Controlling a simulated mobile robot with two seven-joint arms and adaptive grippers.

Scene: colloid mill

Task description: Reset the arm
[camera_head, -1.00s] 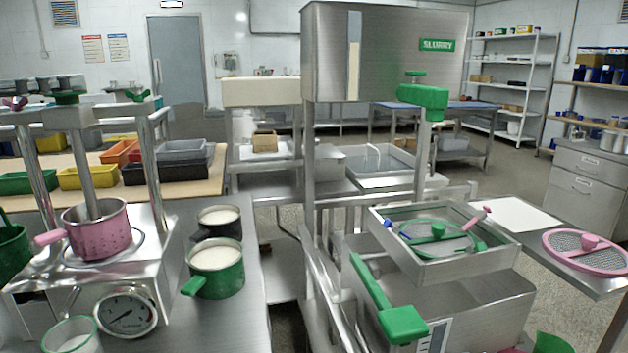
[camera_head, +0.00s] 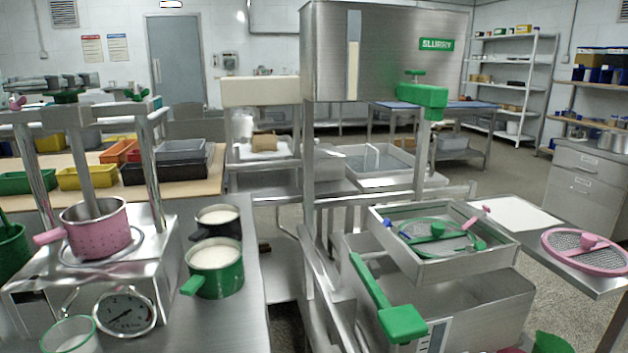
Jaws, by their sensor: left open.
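I cannot make out either of my grippers or arms in the head view. A colloid mill stand with a steel tank marked SLURRY (camera_head: 385,50) rises in the middle. A green valve (camera_head: 422,95) is on its right side. Below it, a steel tray (camera_head: 450,265) holds a round green-rimmed sieve (camera_head: 435,238) and a small pink-handled tool (camera_head: 476,218). A green-handled lever (camera_head: 385,305) slants in front of the tray.
On the left bench, a pink pot (camera_head: 95,228) stands under a steel frame with a dial scale (camera_head: 124,312). A green pot (camera_head: 215,268) and a dark pot (camera_head: 217,221) hold pale liquid. A pink sieve (camera_head: 588,250) lies on the right table.

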